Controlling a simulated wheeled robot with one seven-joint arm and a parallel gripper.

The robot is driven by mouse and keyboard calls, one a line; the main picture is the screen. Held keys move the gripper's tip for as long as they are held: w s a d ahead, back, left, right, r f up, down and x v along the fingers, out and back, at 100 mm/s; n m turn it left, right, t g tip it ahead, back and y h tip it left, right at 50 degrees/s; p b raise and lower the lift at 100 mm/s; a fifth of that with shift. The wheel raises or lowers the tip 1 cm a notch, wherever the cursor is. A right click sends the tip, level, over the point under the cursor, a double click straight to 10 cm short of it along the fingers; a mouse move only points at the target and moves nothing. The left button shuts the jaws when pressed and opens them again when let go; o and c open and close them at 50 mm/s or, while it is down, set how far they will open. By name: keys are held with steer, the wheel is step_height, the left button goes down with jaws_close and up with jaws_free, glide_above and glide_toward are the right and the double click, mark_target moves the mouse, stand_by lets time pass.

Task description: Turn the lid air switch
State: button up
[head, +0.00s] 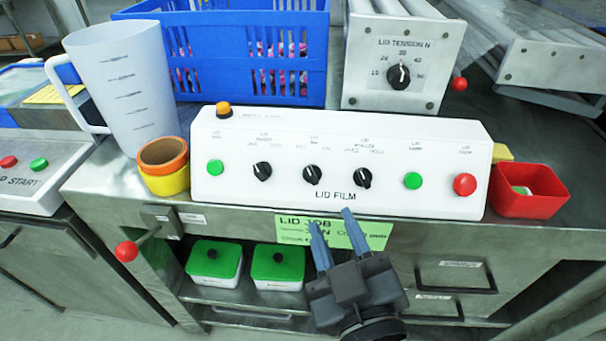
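A white control panel (225,130) marked LID FILM stands on the steel bench. It carries three black rotary switches: a left one (262,171), a middle one (310,173) and a right one (362,178). The small print above them is too blurred to tell surely which is the lid air switch. My gripper (333,220) is below and in front of the panel's lower edge, under the middle and right switches. Its two blue-grey fingers are apart with nothing between them, and they touch no switch. They partly cover a green job card (374,236).
The panel also has green buttons (215,168) (413,180), a red button (464,185) and an orange lamp (223,109). A jug (125,85) and tape rolls (165,170) stand left, a red bin (530,203) right. A red-knobbed lever (127,251) juts out front left.

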mark_target(312, 179)
steer(key=shift+a+x, duration=0.15)
steer(key=shift+x, duration=2.1)
steer(key=shift+a+x, duration=0.15)
steer(key=shift+x, duration=2.05)
steer(key=shift+s+r, duration=0.1)
jaws_close()
